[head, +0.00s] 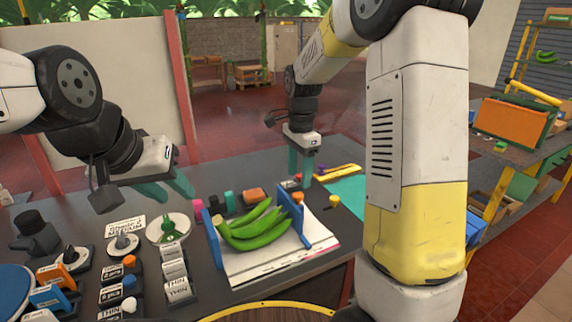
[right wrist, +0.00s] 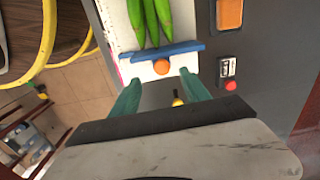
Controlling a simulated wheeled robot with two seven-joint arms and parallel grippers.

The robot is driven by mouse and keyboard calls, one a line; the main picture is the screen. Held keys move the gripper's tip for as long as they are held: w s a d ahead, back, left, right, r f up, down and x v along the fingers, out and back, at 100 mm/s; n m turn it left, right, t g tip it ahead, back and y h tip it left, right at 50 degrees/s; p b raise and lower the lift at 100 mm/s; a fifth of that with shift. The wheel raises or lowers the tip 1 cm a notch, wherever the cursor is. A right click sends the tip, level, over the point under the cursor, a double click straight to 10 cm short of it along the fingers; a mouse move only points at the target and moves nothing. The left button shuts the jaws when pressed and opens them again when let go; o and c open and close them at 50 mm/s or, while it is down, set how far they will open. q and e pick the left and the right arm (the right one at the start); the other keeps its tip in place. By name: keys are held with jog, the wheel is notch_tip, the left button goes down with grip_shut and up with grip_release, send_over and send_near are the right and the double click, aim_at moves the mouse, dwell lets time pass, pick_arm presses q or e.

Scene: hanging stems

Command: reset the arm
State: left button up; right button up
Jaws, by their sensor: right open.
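My right gripper (head: 301,166) points down above the dark table, beyond the bunch of green bananas (head: 257,226). In the right wrist view its teal fingers (right wrist: 161,92) are spread apart with nothing held between them. An orange round knob (right wrist: 161,67) and a small yellow knob (right wrist: 177,102) show in the gap beneath, apart from the fingers. My left gripper (head: 167,187) hangs at the left above the table, its two teal fingers apart and empty. The bananas lie on a white board between blue uprights (head: 293,217).
Labelled blocks and dials (head: 122,243) crowd the table's left front. A round green-marked dial (head: 168,228) stands nearer the bananas. Coloured small items (head: 229,200) line up behind the bananas. A bench with an orange crate (head: 511,121) stands at the right.

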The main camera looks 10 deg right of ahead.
jog(key=s+r+n+t, duration=0.2)
jog(key=s+r+n, duration=0.1)
jog(key=s, duration=0.4)
jog(key=s+d+r+n+t+y, duration=0.1)
jog(key=s+r+n+t, duration=0.1)
jog(key=s+r+n, duration=0.2)
jog(key=s+d+r+n+t+y, duration=0.1)
jog(key=s+r+n+t, duration=0.1)
jog(key=s+r+n, duration=0.2)
jog(key=s+n, duration=0.3)
jog(key=s, duration=0.4)
jog(key=shift+d+r, duration=0.2)
